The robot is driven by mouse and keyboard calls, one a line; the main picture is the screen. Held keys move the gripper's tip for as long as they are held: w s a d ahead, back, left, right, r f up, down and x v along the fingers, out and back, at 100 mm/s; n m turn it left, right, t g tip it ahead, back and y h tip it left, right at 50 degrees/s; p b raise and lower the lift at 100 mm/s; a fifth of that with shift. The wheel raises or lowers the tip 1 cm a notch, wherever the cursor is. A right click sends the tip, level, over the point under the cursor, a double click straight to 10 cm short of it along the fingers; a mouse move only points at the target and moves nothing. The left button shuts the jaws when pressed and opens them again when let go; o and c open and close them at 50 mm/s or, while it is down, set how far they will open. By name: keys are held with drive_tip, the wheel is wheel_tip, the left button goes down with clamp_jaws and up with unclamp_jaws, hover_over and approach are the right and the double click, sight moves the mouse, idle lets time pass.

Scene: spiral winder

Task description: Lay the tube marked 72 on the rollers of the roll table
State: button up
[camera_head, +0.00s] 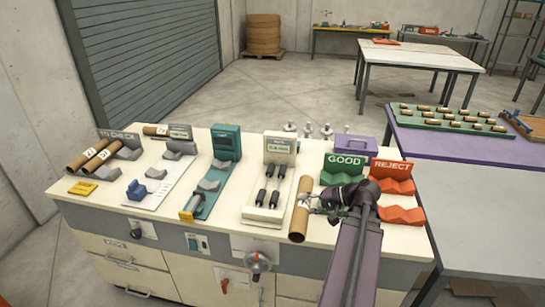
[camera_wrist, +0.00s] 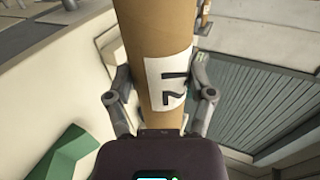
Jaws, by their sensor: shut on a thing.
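My gripper (camera_head: 312,202) is shut on a brown cardboard tube (camera_head: 299,215), just right of the roll table. In the wrist view the tube (camera_wrist: 155,30) runs between the two fingers (camera_wrist: 160,85), and its white label reads 72. In the head view the tube slants, with its open near end low towards the bench's front; whether it touches the bench I cannot tell. The roll table (camera_head: 264,214) is a pale base with two pairs of black rollers (camera_head: 268,186) and a display post behind. Its rollers carry nothing.
Left on the bench (camera_head: 330,232) are the TO CHECK rack (camera_head: 128,153) with several tubes, grey cradles and a teal gauge (camera_head: 226,143). Right of the tube stand the empty green GOOD rack (camera_head: 340,175) and red REJECT rack (camera_head: 400,213). Small metal pieces (camera_head: 308,130) stand behind.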

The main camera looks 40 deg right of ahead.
drive_tip(key=shift+a, duration=0.15)
drive_tip(key=shift+w, duration=0.2)
drive_tip(key=w+d, duration=0.5)
drive_tip(key=w, duration=0.8)
drive_tip(key=w+d+f+b, duration=0.1)
drive_tip(key=w+d, duration=0.4)
drive_tip(key=w, duration=0.8)
drive_tip(key=shift+w+d, duration=0.2)
drive_tip(key=shift+w, duration=0.1)
drive_tip(key=shift+f, duration=0.25)
wheel_tip(320, 180, down, 8)
drive_tip(key=b, duration=0.8)
drive_tip(key=shift+f+b, duration=0.15)
drive_tip(key=shift+b, duration=0.25)
